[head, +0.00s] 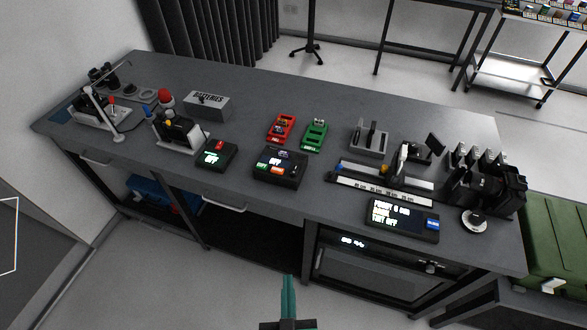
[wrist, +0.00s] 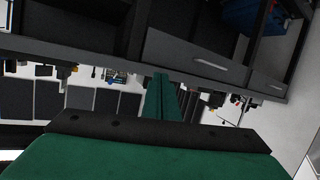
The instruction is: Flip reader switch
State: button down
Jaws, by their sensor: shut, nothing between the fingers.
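I cannot tell for sure which device is the reader. A black box (head: 279,168) with a lit "OFF" display and green and orange keys sits near the bench's front middle. Left of it is a smaller black box (head: 215,155) with a green-lit display and a red button. Farther right, a black display unit (head: 401,219) shows white text ending in "OFF" and has a blue key. No switch lever is clear at this size. My gripper (head: 288,279) is shut and empty, in front of and apart from the bench. Its green fingers also show in the wrist view (wrist: 160,98).
The grey bench (head: 235,90) has drawers along its front. Red (head: 281,128) and green (head: 315,136) trays stand behind the boxes. A ruler rail (head: 380,187) and black device (head: 485,190) are at right. A green case (head: 555,230) stands beyond the bench's right end. Floor before the bench is clear.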

jog(key=w+a+r+m+h, duration=0.1)
jog(key=w+r+m+h, duration=0.1)
jog(key=w+r, duration=0.5)
jog(key=w+a+r+m+h, duration=0.1)
jog(key=w+r+m+h, duration=0.2)
jog(key=w+r, duration=0.5)
jog(key=w, duration=0.7)
jog(key=shift+r, duration=0.3)
send_over(294, 173)
jog(key=shift+s+f, duration=0.2)
jog(key=shift+f, duration=1)
notch_tip(294, 173, down, 2)
jog(key=shift+a+f, duration=0.1)
jog(key=shift+f, duration=0.9)
jog(key=shift+w+g, duration=0.1)
jog(key=shift+g, duration=0.2)
